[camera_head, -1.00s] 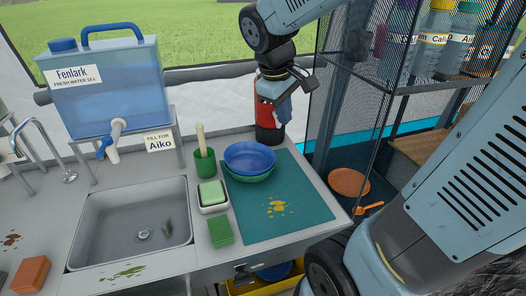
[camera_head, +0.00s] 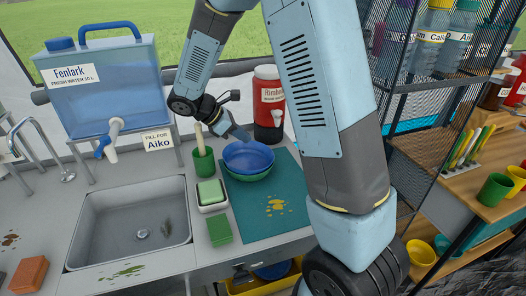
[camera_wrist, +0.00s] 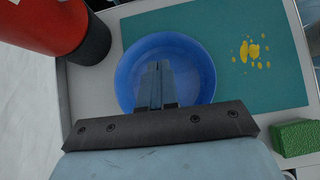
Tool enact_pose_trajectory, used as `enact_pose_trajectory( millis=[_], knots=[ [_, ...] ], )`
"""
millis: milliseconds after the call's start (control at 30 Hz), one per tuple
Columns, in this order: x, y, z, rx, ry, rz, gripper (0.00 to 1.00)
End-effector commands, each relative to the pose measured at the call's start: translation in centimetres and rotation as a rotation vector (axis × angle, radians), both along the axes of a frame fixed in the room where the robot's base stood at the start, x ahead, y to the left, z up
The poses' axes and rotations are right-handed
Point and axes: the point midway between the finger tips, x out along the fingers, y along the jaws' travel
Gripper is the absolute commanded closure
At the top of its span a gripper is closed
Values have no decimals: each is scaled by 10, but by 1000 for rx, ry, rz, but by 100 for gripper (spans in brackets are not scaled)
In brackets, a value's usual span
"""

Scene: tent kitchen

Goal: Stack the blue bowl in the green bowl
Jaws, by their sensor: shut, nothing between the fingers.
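The blue bowl (camera_head: 249,154) sits inside the green bowl (camera_head: 249,175) on the teal mat, and only the green bowl's rim and lower side show beneath it. In the wrist view the blue bowl (camera_wrist: 190,70) fills the middle, and the green bowl is hidden under it. My gripper (camera_head: 243,135) is above the back of the blue bowl in the head view. In the wrist view my gripper (camera_wrist: 157,70) is shut with nothing held, its fingers together over the bowl's inside. I cannot tell whether the fingertips touch the bowl.
The teal mat (camera_head: 270,224) has yellow stains. Left of the bowls stand a green cup (camera_head: 204,165) with a handle in it and a soap dish (camera_head: 212,207). A red dispenser (camera_head: 268,95) stands behind. The sink (camera_head: 130,230) is left.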

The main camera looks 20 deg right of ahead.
Motion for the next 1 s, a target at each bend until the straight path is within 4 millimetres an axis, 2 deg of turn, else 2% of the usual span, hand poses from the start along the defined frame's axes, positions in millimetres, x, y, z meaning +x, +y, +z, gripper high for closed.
enact_pose_trajectory(
  millis=[133,267,700,1000],
  knots=[
    [5,3,-9,-22,26,33,100],
    [6,-1,-16,-25,31,38,100],
    [6,-49,-63,-24,30,38,100],
    [6,-65,-79,-24,28,38,100]
  ],
)
